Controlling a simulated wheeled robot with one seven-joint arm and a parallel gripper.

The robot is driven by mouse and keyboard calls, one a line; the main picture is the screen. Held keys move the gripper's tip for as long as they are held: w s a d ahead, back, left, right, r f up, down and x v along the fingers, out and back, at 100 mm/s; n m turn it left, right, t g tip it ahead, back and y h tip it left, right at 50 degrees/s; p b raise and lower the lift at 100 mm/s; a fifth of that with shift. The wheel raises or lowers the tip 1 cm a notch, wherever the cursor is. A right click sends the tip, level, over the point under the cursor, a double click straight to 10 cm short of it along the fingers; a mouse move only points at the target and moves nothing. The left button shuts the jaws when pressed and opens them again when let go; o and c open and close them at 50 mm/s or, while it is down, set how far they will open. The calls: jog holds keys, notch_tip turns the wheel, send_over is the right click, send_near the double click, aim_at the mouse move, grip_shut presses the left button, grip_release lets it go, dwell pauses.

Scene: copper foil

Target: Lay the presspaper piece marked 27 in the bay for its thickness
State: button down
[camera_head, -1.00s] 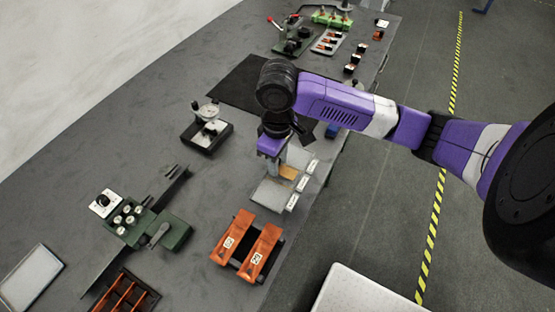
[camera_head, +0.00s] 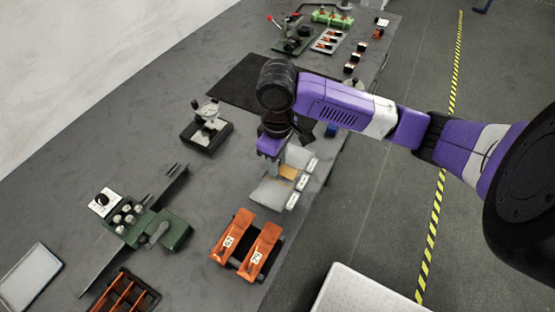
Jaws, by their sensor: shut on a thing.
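My gripper (camera_head: 272,158) points down over the low grey bay tray (camera_head: 268,194) near the table's right edge. It is shut on a thin piece, mostly hidden beneath the gripper; no mark on it can be read. The tray has several bays in a row with white labels (camera_head: 303,184) along its right side; their text is too small to read. A tan piece (camera_head: 289,172) shows in the middle of the row, just right of the jaws. I cannot tell whether it lies in a bay or is the held piece.
Two orange holders (camera_head: 259,252) stand just in front of the tray. A dial gauge stand (camera_head: 207,128) and a green cutting device (camera_head: 150,223) are to the left. A dark mat (camera_head: 238,84) lies behind. Clear table lies between the gauge and tray.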

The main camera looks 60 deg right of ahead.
jog(key=shift+f+b, duration=0.4)
jog(key=shift+f, duration=0.2)
dwell(0.5)
jog(key=c, duration=1.3)
grip_release()
jog(key=shift+c, duration=0.2)
jog(key=shift+r, duration=0.1)
jog(key=shift+r+p, duration=1.4)
jog(key=shift+r, duration=0.05)
jog(key=o, duration=0.5)
jog(key=shift+o, duration=0.2)
